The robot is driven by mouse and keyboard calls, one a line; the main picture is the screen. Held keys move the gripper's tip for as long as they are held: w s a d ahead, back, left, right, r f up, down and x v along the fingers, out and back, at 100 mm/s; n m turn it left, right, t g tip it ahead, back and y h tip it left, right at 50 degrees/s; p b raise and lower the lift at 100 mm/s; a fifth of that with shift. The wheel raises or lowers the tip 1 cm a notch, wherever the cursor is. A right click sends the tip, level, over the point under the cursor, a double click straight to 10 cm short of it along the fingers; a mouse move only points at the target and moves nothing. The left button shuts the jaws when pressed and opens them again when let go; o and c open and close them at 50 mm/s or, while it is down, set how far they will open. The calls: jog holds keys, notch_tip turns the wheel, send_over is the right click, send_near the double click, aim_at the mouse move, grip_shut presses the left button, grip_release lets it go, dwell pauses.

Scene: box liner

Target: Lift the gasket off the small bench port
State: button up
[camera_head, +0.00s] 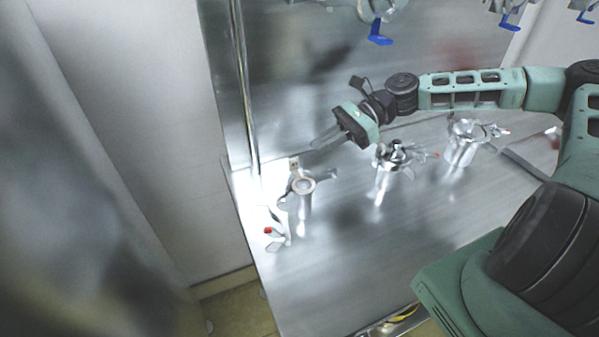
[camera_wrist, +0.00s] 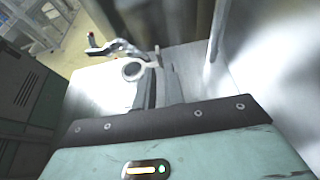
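The small bench port (camera_head: 305,205) is a short shiny metal stub, the leftmost of the ports on the bench. A pale ring with a small upright tab, which looks like the gasket (camera_head: 303,186), sits on its top. In the wrist view the pale ring (camera_wrist: 133,70) shows beyond the fingers, with its tab to the right. My gripper (camera_head: 322,139) is above and behind the port, to its upper right in the head view, apart from the ring. Its fingers (camera_wrist: 164,88) overlap closely in both views, so I cannot tell whether they are open. Nothing is seen held.
An opened clamp with a red tip (camera_head: 268,231) is beside the port at the bench's left edge. Two larger metal ports, one in the middle (camera_head: 386,177) and one at right (camera_head: 462,148), stand under my arm. Blue-handled fittings (camera_head: 380,36) hang above. The front bench surface (camera_head: 340,265) is clear.

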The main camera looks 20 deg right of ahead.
aim_at(295, 158)
jog(key=p+x, duration=0.1)
jog(key=x, duration=0.6)
jog(key=shift+s+r+p, duration=0.1)
jog(key=shift+r+p, duration=0.1)
jog(key=shift+p, duration=0.2)
jog(key=shift+a+f, duration=0.25)
jog(key=shift+a, duration=0.1)
grip_shut()
jog(key=shift+r, duration=0.1)
